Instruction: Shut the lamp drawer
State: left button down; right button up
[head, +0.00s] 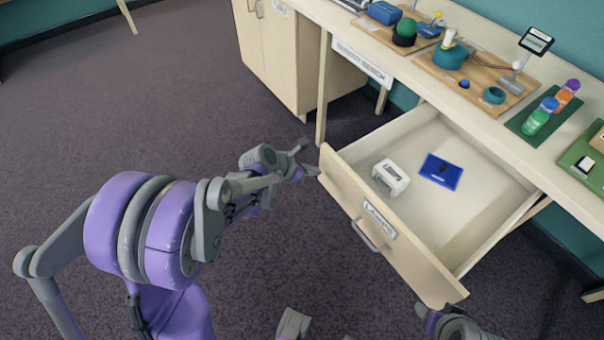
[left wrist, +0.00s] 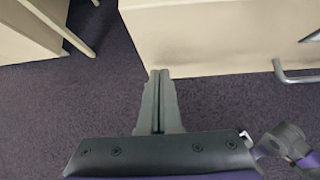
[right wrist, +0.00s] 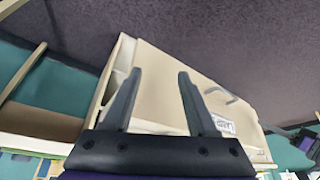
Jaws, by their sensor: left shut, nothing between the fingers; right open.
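The lamp drawer (head: 405,245) stands pulled out from the bench, its front labelled "LAMPS" above a grey bar handle (head: 367,236). A white boxy object (head: 390,178) and a blue flat object (head: 441,171) lie inside it. My left gripper (head: 312,170) is shut and empty at the left end of the drawer front. In the left wrist view its fingertips (left wrist: 158,72) are by the front's lower edge; I cannot tell whether they touch. My right gripper (right wrist: 160,72) is open and empty, with the drawer front (right wrist: 175,80) beyond its fingers. In the head view its arm shows near the front's right end.
The bench top (head: 440,90) above the drawer carries wooden boards with gadgets, a green mat with bottles (head: 536,120) and a small display (head: 536,40). A cabinet (head: 285,60) and a bench leg (head: 323,95) stand left of the drawer. The carpet in front is clear.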

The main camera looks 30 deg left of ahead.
pick_arm(q)
jog(key=shift+w+d, duration=0.2)
jog(key=shift+w, duration=0.15)
jog(key=shift+w+d, duration=0.1)
